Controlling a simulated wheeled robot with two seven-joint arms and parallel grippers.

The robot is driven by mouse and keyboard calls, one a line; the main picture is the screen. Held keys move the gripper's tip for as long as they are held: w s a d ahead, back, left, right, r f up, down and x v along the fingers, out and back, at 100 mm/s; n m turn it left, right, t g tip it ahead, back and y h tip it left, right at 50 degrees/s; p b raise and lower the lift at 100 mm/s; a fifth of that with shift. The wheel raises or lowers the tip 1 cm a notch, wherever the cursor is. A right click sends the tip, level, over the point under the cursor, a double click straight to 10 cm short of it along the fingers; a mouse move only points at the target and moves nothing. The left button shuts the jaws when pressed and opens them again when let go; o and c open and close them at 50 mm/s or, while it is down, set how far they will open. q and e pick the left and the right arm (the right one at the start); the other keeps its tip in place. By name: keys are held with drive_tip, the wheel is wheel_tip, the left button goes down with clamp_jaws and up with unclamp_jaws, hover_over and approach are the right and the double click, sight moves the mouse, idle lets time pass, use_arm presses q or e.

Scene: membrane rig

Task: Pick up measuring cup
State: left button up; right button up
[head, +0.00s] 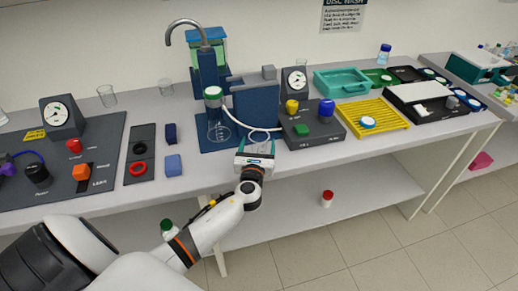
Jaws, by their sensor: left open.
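A clear glass cup (107,96) stands upright at the back left of the bench, beside a dial gauge. A smaller clear glass (166,87) stands at the back, left of the tap. A clear glass flask (218,130) stands on the blue mat under a green-and-white round fitting. I cannot tell which of these is the measuring cup. My left gripper (257,146) is open at the front edge of the blue mat, right of the flask and apart from both glasses at the back. What is between its fingers is unclear. My right gripper is out of view.
A dark panel with a gauge (58,118) and coloured knobs fills the left bench. A dark control box (313,128), yellow rack (373,118) and teal tray (341,83) stand to the right. Blue blocks (173,165) lie left of the mat. The lower shelf holds a red-capped bottle (327,198).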

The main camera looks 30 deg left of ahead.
sight(260, 136)
use_arm(q)
drive_tip(key=x, duration=0.4)
drive_tip(key=shift+d, duration=0.1)
drive_tip(key=shift+s, duration=0.1)
drive_tip(key=shift+c, duration=0.9)
drive_tip(key=c, duration=0.9)
drive_tip(key=shift+r, duration=0.15)
wheel_tip(260, 136, up, 10)
drive_tip(key=shift+f+p, duration=0.1)
drive_tip(key=shift+p, duration=1.15)
